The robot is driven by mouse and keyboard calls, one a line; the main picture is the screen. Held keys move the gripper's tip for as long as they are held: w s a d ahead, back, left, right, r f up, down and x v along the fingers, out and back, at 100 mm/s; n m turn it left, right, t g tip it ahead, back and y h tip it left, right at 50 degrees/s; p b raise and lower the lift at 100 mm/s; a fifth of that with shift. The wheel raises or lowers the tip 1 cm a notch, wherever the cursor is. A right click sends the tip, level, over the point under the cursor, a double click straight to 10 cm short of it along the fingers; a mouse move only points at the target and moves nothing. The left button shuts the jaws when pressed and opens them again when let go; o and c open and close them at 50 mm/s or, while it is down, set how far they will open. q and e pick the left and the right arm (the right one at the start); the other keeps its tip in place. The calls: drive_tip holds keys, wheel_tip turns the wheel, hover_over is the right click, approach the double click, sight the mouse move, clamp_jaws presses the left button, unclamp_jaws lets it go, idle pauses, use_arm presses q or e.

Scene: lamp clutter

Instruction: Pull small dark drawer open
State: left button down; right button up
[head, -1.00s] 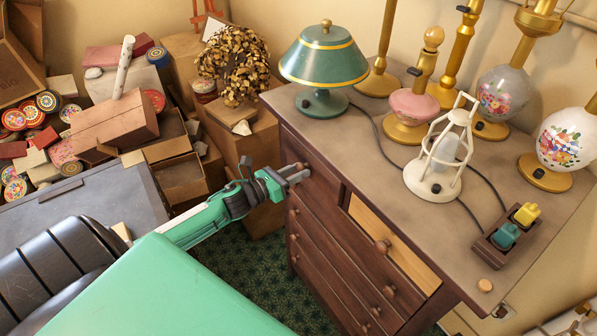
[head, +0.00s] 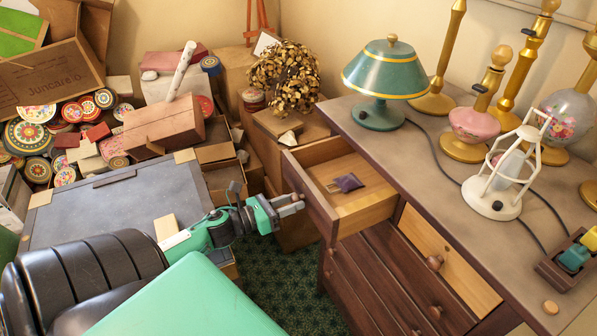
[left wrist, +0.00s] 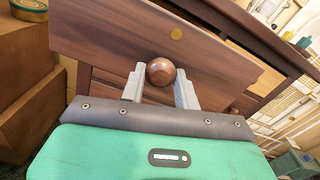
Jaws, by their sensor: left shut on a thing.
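The small dark drawer (head: 312,196) is at the upper left of the dresser (head: 420,140) and stands well open. My left gripper (head: 298,203) is at the drawer's front. In the left wrist view the left gripper (left wrist: 160,88) has its grey fingers on either side of the round brown knob (left wrist: 161,71), shut on it. The dark drawer front (left wrist: 110,45) fills the space behind the knob. My right gripper is not in view.
A light-fronted drawer (head: 445,260) is right of the open one. On the dresser top stand a green lamp (head: 385,80), a white caged lamp (head: 500,185) and several gold lamp bases. Cluttered boxes (head: 165,125) lie at the left. Patterned green carpet (head: 285,275) shows below.

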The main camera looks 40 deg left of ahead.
use_arm(q)
drive_tip(key=shift+s, duration=0.15)
drive_tip(key=shift+a, duration=0.1)
drive_tip(key=c, duration=1)
unclamp_jaws()
drive_tip(key=shift+c, duration=0.2)
drive_tip(key=shift+r, duration=0.1)
wheel_tip(320, 180, up, 20)
drive_tip(key=shift+b, duration=0.4)
